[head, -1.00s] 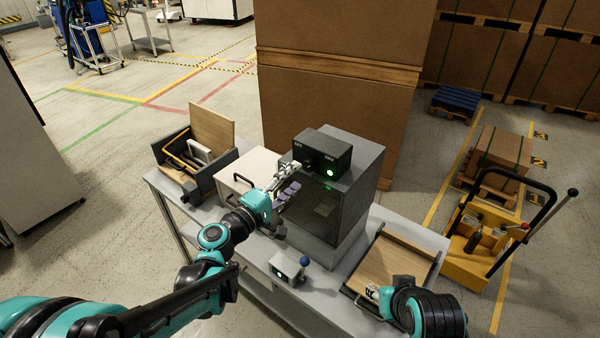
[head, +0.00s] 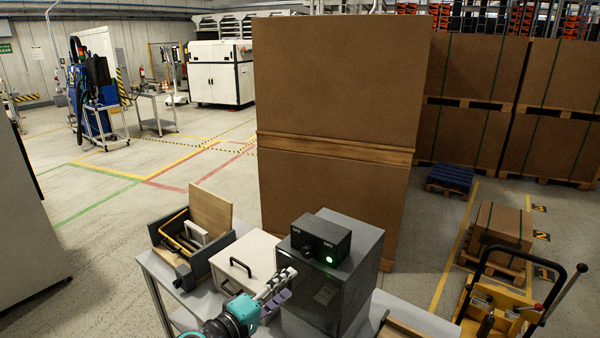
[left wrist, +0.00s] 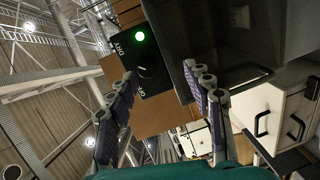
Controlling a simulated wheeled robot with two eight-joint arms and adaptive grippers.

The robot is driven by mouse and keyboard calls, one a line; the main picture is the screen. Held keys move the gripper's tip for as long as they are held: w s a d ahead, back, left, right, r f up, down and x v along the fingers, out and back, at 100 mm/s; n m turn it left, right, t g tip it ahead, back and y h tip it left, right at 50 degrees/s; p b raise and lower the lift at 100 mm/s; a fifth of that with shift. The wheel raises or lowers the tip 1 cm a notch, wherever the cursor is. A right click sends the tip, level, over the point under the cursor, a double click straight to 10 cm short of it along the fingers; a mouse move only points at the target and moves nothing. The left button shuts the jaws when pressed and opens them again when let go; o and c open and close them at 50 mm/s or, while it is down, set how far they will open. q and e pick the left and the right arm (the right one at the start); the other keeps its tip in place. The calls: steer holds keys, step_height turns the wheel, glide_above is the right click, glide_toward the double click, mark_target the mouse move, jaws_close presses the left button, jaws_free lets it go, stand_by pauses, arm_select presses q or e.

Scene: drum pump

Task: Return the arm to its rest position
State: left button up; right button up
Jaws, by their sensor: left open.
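My left gripper (head: 275,288) is open and empty. In the head view it is in front of the dark grey cabinet (head: 345,290), at the cabinet's left side. A black switch box (head: 320,240) with a lit green lamp sits on top of the cabinet. In the left wrist view the open fingers (left wrist: 168,95) are spread, with the switch box (left wrist: 150,60) and its green lamp beyond them. I cannot tell whether a finger touches the cabinet. My right gripper is out of the head view.
A white drawer box (head: 245,260) with a black handle stands left of the cabinet. An open dark box (head: 190,245) with a wooden lid is further left. The grey table (head: 415,318) bears these. A tall carton stack (head: 335,130) stands behind, and a yellow pallet truck (head: 500,310) at right.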

arm_select(q)
steer(key=s+a+f+m+g+y+b, duration=0.25)
steer(key=s+f+m+g+y, duration=0.2)
steer(key=s+f, duration=0.55)
steer(key=s+a+f+m+y+b, duration=0.1)
steer(key=s+a+f+m+y, duration=0.1)
steer(key=s+a+f, duration=0.1)
steer(key=s+a+f+m+g+y+b, duration=0.1)
steer(key=s+a+f+m+y, duration=0.1)
steer(key=s+a, duration=0.4)
steer(key=shift+a+f+y+b, duration=0.4)
steer(key=shift+a+y, duration=0.25)
steer(key=shift+y, duration=0.1)
steer(key=shift+s, duration=0.1)
